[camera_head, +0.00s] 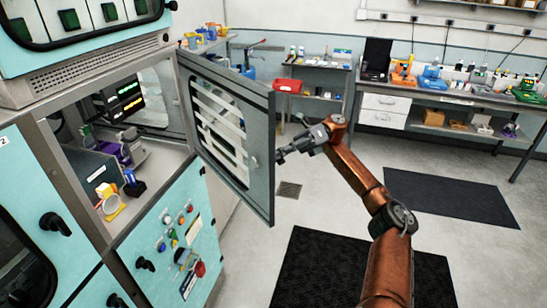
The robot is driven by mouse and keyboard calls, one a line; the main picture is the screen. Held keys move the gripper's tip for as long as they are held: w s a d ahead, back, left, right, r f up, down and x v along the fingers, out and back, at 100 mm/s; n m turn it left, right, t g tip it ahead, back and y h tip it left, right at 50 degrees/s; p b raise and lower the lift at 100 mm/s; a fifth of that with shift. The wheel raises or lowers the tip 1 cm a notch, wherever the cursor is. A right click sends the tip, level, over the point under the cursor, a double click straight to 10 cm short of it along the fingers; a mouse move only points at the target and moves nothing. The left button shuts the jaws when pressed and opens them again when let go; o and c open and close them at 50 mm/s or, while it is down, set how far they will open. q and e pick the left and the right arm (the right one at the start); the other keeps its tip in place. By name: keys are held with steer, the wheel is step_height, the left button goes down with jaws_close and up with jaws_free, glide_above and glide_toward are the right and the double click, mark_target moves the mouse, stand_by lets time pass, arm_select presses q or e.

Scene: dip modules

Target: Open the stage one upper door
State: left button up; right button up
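A grey-framed upper door (265,120) with a window stands swung wide open from the cabinet at left, its free edge toward the middle of the view. A small round knob (254,162) sits near that edge. My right gripper (282,154), on the copper-coloured arm from the lower right, is beside the door's free edge near the knob. I cannot tell whether it touches the door or whether its fingers are open or shut. The cabinet's opening (165,158) is exposed, with small equipment inside. My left gripper is not in view.
Below the opening is a teal control panel (208,240) with knobs and buttons. Another teal door (35,165) with a black knob is at far left. Benches with tools (475,97) line the back wall. Dark mats (450,195) lie on the otherwise clear floor.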

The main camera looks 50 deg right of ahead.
mark_target(274, 125)
steer(key=o, duration=0.4)
step_height(274, 125, up, 10)
stand_by(0.6)
steer(key=shift+f, duration=0.1)
